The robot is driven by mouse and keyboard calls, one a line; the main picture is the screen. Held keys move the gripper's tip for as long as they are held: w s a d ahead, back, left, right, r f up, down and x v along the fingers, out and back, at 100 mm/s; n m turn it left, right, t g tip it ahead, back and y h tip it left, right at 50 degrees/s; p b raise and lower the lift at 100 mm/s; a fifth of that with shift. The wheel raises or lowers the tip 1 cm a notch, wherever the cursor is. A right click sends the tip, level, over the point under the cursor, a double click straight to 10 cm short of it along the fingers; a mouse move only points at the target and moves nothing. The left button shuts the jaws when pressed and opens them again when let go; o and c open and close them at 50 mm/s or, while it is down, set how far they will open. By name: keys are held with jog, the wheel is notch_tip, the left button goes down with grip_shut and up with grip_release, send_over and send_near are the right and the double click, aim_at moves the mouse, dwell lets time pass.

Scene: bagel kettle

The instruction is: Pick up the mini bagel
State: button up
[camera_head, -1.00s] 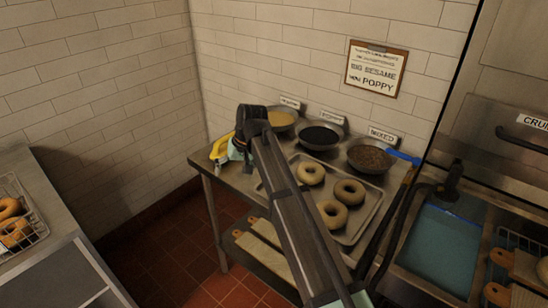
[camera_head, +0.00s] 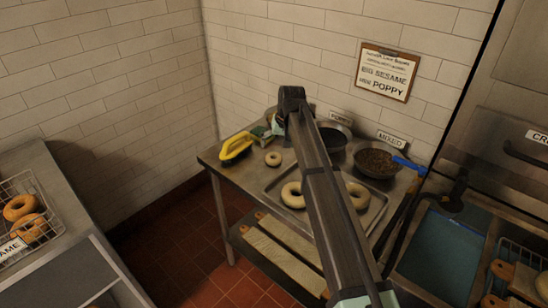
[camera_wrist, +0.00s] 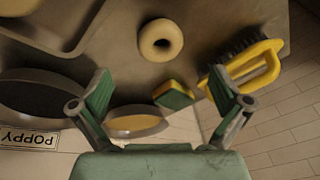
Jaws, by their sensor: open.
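The mini bagel (camera_head: 273,163) is a small pale ring lying on the steel table, left of the tray, in the head view. In the wrist view the mini bagel (camera_wrist: 148,42) lies at upper centre, beyond my fingertips. My gripper (camera_wrist: 160,90) is open and empty, its two green fingers spread wide. In the head view my gripper (camera_head: 268,128) is behind the mini bagel, partly hidden by my arm. The gripper and the mini bagel are apart.
A yellow brush (camera_head: 236,147) lies left of the mini bagel. A sponge (camera_wrist: 175,95) and a bowl of yellow seeds (camera_wrist: 135,122) are near my fingers. Larger bagels (camera_head: 292,195) lie on the tray (camera_head: 272,190). Dark-seed (camera_head: 332,137) and mixed (camera_head: 377,162) bowls stand behind.

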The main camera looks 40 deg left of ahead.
aim_at(275, 156)
jog(key=shift+p+x, duration=1.15)
jog(key=shift+x, duration=2.75)
jog(key=shift+w+a+r, duration=0.1)
jog(key=c, duration=1.2)
